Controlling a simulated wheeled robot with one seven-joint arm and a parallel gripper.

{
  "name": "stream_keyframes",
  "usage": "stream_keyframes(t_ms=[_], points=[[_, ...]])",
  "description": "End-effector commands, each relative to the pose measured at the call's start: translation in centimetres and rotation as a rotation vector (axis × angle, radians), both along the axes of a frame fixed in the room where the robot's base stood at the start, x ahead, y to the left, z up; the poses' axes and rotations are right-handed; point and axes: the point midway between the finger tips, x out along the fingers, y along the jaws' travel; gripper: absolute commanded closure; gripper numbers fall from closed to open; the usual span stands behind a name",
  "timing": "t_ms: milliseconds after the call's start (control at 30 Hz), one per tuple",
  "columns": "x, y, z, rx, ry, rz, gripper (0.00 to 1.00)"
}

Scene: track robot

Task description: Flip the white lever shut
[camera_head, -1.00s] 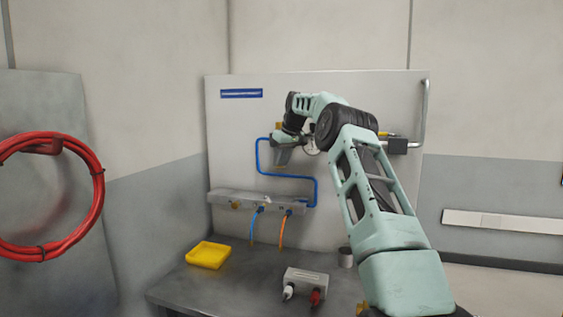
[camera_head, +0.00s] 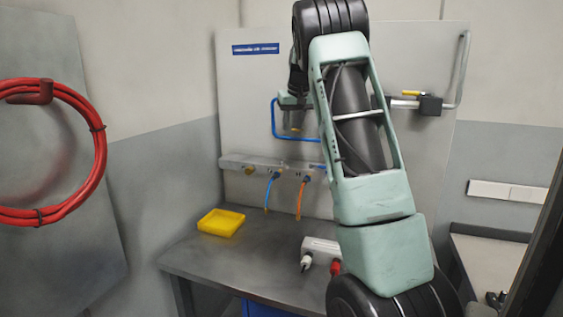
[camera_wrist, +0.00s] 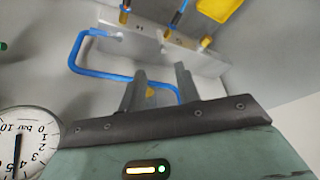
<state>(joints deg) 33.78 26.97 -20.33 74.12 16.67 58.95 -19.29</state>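A grey box (camera_head: 322,246) sits on the workbench, with a small white piece (camera_head: 306,262) that looks like the white lever and a red one (camera_head: 335,267) at its front. My forearm partly covers the box's right side. Whether the white piece stands open or shut is too small to tell. My gripper (camera_head: 291,125) is up by the back panel, well above the box and partly hidden by my arm. In the wrist view, its two fingers (camera_wrist: 161,70) are apart with nothing held, near a blue pipe (camera_wrist: 85,68). The white piece does not show there.
A yellow tray (camera_head: 221,222) lies on the left of the workbench (camera_head: 240,258). A manifold with blue and orange hoses (camera_head: 301,200) runs along the panel (camera_head: 245,90). A pressure gauge (camera_wrist: 22,145) shows in the wrist view. A red hose coil (camera_head: 100,150) hangs left.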

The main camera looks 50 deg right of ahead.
Motion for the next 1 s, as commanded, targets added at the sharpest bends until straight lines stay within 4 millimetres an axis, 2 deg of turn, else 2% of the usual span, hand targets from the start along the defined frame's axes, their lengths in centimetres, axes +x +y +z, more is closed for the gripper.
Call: stream_keyframes(t_ms=[700, 1000], points=[[4.3, -3.1, -12.8, 0.004, 0.005, 0.002, 0.67], [5.0, -3.7, -15.0, 0.000, 0.002, 0.003, 0.67]])
